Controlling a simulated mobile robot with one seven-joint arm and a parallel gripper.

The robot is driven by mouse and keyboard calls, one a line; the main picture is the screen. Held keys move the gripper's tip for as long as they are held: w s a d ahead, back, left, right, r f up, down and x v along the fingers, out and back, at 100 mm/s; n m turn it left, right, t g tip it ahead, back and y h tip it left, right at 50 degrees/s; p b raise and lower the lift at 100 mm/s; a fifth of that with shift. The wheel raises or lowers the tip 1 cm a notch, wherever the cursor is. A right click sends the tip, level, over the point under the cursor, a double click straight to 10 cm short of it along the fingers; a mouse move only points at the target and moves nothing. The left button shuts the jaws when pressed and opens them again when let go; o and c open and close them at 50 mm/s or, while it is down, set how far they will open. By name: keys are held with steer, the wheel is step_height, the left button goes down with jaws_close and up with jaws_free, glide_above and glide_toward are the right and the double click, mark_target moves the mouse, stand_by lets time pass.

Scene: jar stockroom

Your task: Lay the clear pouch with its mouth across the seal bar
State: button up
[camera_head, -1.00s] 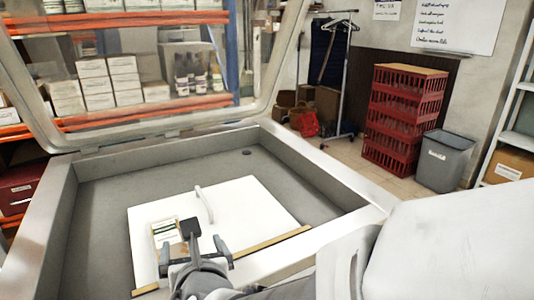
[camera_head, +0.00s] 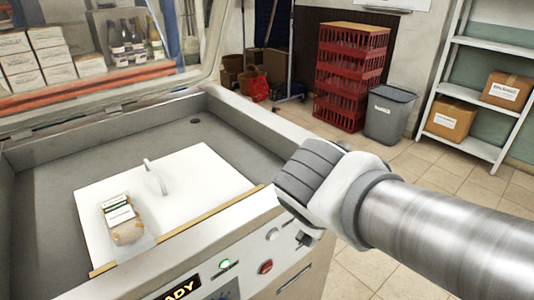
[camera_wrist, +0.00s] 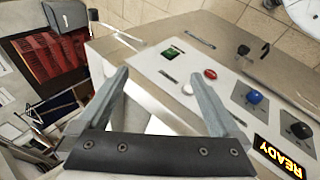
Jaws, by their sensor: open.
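The clear pouch (camera_head: 123,220), with a labelled tan content, lies flat on the white plate (camera_head: 190,175) inside the sealing machine's chamber. My gripper (camera_wrist: 161,80) is open and empty in the wrist view, over the machine's front edge and control panel. In the head view my arm comes in from the right, well apart from the pouch; the fingers are hidden there.
The raised clear lid (camera_head: 110,90) stands behind the chamber. The front panel has a lit READY display (camera_wrist: 279,157) and a red button (camera_wrist: 210,74). Red crates (camera_head: 350,75) and a grey bin (camera_head: 389,113) stand beyond, on open floor.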

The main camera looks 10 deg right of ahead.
steer(key=s+a+m+y, duration=0.1)
steer(key=m, duration=0.2)
steer(key=s+r+m+y, duration=0.1)
steer(key=s+m, duration=0.1)
steer(key=s+a+m+y, duration=0.1)
steer(key=m+y, duration=0.1)
steer(key=m, duration=0.1)
steer(key=shift+s+a+r+m+g, duration=0.15)
steer(key=shift+s+a+m+g, duration=0.1)
steer(key=shift+a+m+g, duration=0.05)
steer(key=shift+r, duration=0.15)
step_height(320, 180, up, 9)
steer(key=p, duration=0.9)
